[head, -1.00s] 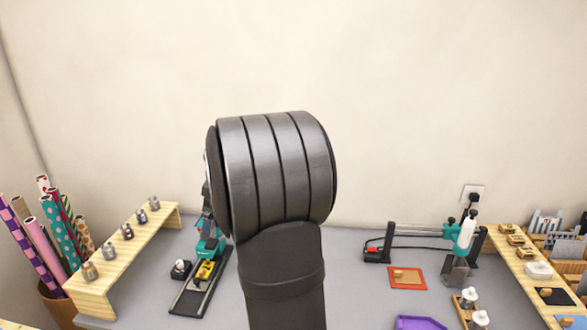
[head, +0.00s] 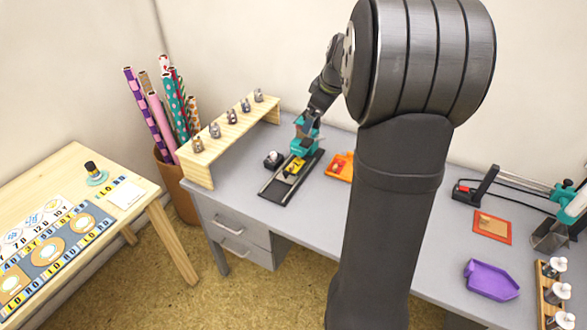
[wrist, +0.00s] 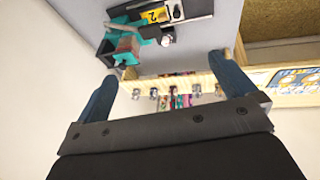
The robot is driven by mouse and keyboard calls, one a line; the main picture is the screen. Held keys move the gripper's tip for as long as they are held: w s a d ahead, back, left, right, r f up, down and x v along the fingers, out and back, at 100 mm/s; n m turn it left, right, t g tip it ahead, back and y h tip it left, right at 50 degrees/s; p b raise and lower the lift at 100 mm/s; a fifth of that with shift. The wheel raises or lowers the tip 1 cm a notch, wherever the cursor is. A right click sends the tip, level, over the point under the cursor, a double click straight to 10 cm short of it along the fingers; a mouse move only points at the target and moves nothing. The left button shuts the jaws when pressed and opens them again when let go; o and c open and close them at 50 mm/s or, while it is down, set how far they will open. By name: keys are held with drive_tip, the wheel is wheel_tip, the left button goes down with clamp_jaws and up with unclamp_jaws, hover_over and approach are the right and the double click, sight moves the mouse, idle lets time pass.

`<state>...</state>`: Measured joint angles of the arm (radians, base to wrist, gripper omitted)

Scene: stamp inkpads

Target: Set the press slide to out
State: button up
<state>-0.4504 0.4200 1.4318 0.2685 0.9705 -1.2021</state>
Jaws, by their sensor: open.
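The press (head: 306,132) is teal and stands at the far left of the grey desk. Its black rail (head: 277,187) runs toward the desk's front edge, with a yellow slide piece (head: 294,167) on it near the press body. In the wrist view the teal press (wrist: 106,47) is at upper left, and the yellow slide piece (wrist: 152,15) lies beside it, marked with a 2. My gripper (wrist: 166,68) is open and empty, its two blue fingers wide apart. In the head view my wrist is by the press, and the fingers cannot be made out.
A wooden shelf (head: 231,142) with several small stamps stands left of the press. A small black object (head: 272,159) sits close beside the rail, and an orange tray (head: 340,167) lies to its right. A purple tray (head: 490,279) is farther right. Wrapping rolls stand behind the shelf.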

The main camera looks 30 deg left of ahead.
drive_tip(key=shift+c, duration=0.2)
drive_tip(key=c, duration=0.4)
drive_tip(key=shift+s+a+f, duration=0.1)
drive_tip(key=shift+a+f, duration=0.1)
drive_tip(key=shift+f, duration=0.05)
drive_tip(key=c, duration=0.3)
drive_tip(key=a+f+m, duration=0.1)
drive_tip(key=s+a+f+m+h, duration=0.1)
drive_tip(key=f+m, duration=0.1)
drive_tip(key=a+f+m, duration=0.1)
drive_tip(key=m, duration=0.1)
drive_tip(key=shift+s+f, duration=0.2)
drive_tip(key=shift+s, duration=0.15)
drive_tip(key=c, duration=0.5)
drive_tip(key=m+t+h, duration=0.1)
drive_tip(key=m+t, duration=0.1)
drive_tip(key=m, duration=0.6)
approach(286, 173)
drive_tip(key=x, duration=0.8)
drive_tip(key=shift+a, duration=0.1)
clamp_jaws()
